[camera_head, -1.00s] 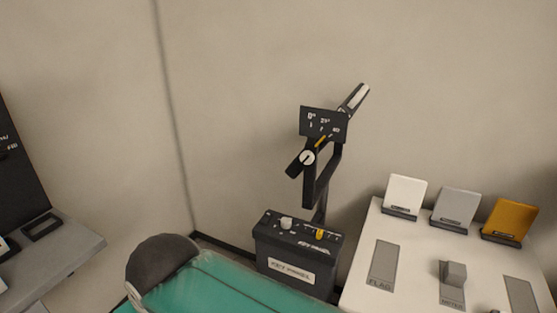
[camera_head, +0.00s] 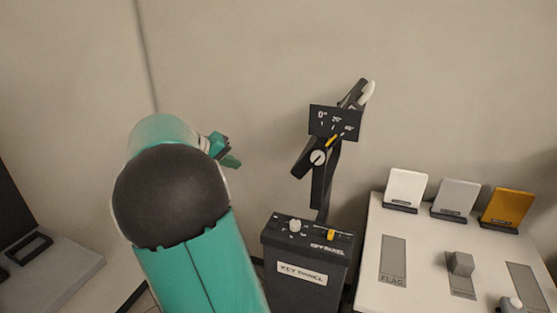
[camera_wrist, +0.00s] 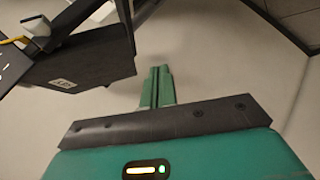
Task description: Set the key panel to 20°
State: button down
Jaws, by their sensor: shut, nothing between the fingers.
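The key panel's dark head (camera_head: 331,121) sits on a black stand at the middle of the head view. Its plate carries 0°, 20° and 40° marks. A yellow pointer (camera_head: 332,140) leans up and right from a round pivot, seemingly past 20° and nearer 40°. The control box (camera_head: 301,277), labelled KEY PANEL, stands below with a whitish knob (camera_head: 295,225) and a yellow slider (camera_head: 331,234) on top. My gripper (camera_head: 230,151) is left of the stand, apart from it. In the wrist view my gripper's fingers (camera_wrist: 157,88) are together and empty.
A white table (camera_head: 430,262) at right holds white, grey and orange plates and a grey block (camera_head: 461,264). A grey bench (camera_head: 55,275) is at left. In the wrist view a dark box-like part (camera_wrist: 90,60) fills the upper left, close to the fingers. Bare wall lies behind.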

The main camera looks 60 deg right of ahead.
aim_at(293, 168)
jog(key=d+m+g+h, duration=0.2)
jog(key=d+g, duration=0.1)
jog(key=d, duration=0.6)
jog(key=s+a+x, duration=0.1)
jog(key=s+x, duration=0.1)
jog(key=x, duration=1)
jog(key=shift+s+f, duration=0.2)
jog(key=shift+f, duration=0.15)
jog(key=shift+a, duration=0.1)
jog(key=s+f+n, duration=0.1)
jog(key=s+f+g+h, duration=0.1)
jog(key=shift+s+d+f+n, duration=0.2)
jog(key=shift+f+n, duration=0.05)
jog(key=shift+n, duration=0.15)
